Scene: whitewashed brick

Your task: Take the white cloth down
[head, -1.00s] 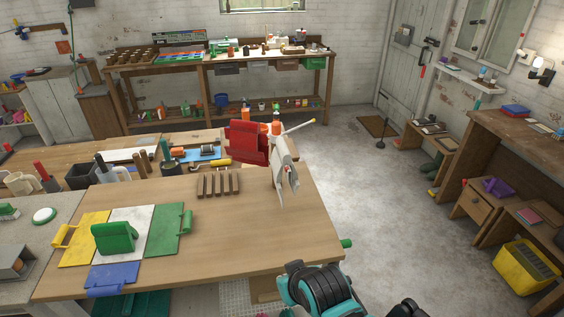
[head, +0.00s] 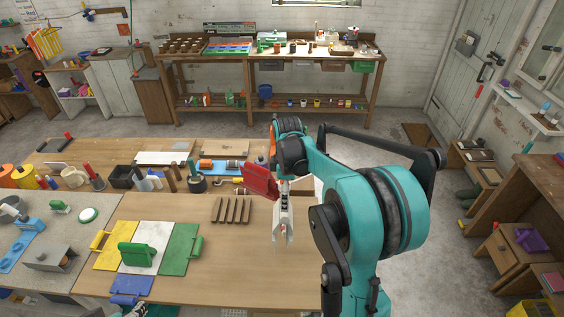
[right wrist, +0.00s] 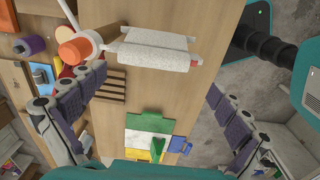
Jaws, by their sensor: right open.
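The white cloth (head: 283,222) hangs over the near right part of the bench, next to a red cloth (head: 260,181). In the right wrist view the white cloth (right wrist: 155,48) is draped over a bar, with an orange piece (right wrist: 75,48) to its left. My right gripper (right wrist: 157,84) is open, one finger on each side of the picture, with the cloth ahead between them. The fingers do not touch the cloth in that view. In the head view my right wrist is above the cloths and its fingers are mostly hidden.
Yellow, white (head: 150,235), green (head: 180,246) and blue panels lie on the bench (head: 235,275) to the left. Brown slats (head: 232,210) lie beside the cloths. Tools and containers line the bench's far side. The bench front middle is clear.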

